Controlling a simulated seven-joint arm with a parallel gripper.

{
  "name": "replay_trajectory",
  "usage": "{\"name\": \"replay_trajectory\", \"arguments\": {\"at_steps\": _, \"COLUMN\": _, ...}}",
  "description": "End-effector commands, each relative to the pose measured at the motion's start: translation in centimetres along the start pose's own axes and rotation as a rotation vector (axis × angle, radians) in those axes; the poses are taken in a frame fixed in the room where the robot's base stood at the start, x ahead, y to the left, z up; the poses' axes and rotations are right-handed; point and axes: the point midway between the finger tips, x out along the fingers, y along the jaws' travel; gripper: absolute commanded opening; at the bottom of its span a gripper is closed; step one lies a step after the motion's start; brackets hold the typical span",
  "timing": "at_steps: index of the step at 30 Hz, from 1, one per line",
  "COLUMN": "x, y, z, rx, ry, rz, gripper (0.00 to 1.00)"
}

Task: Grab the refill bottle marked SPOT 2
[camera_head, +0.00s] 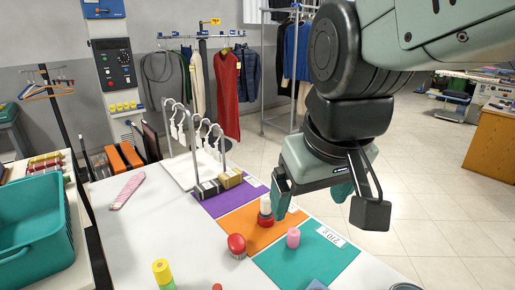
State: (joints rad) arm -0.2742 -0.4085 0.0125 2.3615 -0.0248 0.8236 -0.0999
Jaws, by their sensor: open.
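No bottle label reading SPOT 2 is legible in the head view. A small bottle with a red base and white top (265,210) stands upright on the orange mat (247,220). A pink bottle or cylinder (293,237) stands on the teal mat (300,264). A yellow-capped green bottle (163,273) stands at the table's front edge, partly cut off. My gripper (325,204) is open and empty above the mats' right side, with its left finger close to the white-topped bottle in the picture. I cannot tell whether they touch.
A red oval brush-like object (236,245) lies by the orange mat's front edge. A white rack (188,138) and dark and yellow blocks (208,189) stand behind, near the purple mat (224,200). A teal basket (32,225) is at left.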

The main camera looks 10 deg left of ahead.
Motion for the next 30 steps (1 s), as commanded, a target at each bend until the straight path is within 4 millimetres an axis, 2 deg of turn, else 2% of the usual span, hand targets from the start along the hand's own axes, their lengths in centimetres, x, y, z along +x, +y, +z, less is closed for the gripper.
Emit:
{"name": "replay_trajectory", "arguments": {"at_steps": 1, "x": 1.7, "y": -1.9, "z": -1.5, "rx": -0.088, "ry": -0.035, "rz": -0.026, "gripper": 0.90}}
{"name": "replay_trajectory", "arguments": {"at_steps": 3, "x": 3.9, "y": -4.5, "z": -3.2, "rx": -0.203, "ry": -0.069, "rz": -0.055, "gripper": 0.90}}
{"name": "replay_trajectory", "arguments": {"at_steps": 5, "x": 5.9, "y": -7.0, "z": -4.4, "rx": -0.302, "ry": -0.098, "rz": -0.080, "gripper": 0.90}}
{"name": "replay_trajectory", "arguments": {"at_steps": 9, "x": 11.1, "y": -13.8, "z": -5.7, "rx": -0.531, "ry": -0.161, "rz": -0.136, "gripper": 0.90}}
{"name": "replay_trajectory", "arguments": {"at_steps": 11, "x": 13.4, "y": -17.0, "z": -5.5, "rx": -0.629, "ry": -0.188, "rz": -0.159, "gripper": 0.90}}
{"name": "replay_trajectory", "arguments": {"at_steps": 15, "x": 18.3, "y": -23.8, "z": -3.8, "rx": -0.832, "ry": -0.242, "rz": -0.205, "gripper": 0.90}}
{"name": "replay_trajectory", "arguments": {"at_steps": 18, "x": 20.9, "y": -27.2, "z": -2.1, "rx": -0.938, "ry": -0.269, "rz": -0.227, "gripper": 0.90}}
{"name": "replay_trajectory", "arguments": {"at_steps": 21, "x": 22.5, "y": -29.3, "z": -0.8, "rx": -1.002, "ry": -0.286, "rz": -0.240, "gripper": 0.90}}
{"name": "replay_trajectory", "arguments": {"at_steps": 23, "x": 23.0, "y": -30.0, "z": -0.3, "rx": -1.024, "ry": -0.290, "rz": -0.245, "gripper": 0.90}}
{"name": "replay_trajectory", "arguments": {"at_steps": 30, "x": 26.3, "y": -30.4, "z": 1.1, "rx": -1.036, "ry": -0.297, "rz": -0.247, "gripper": 0.90}}
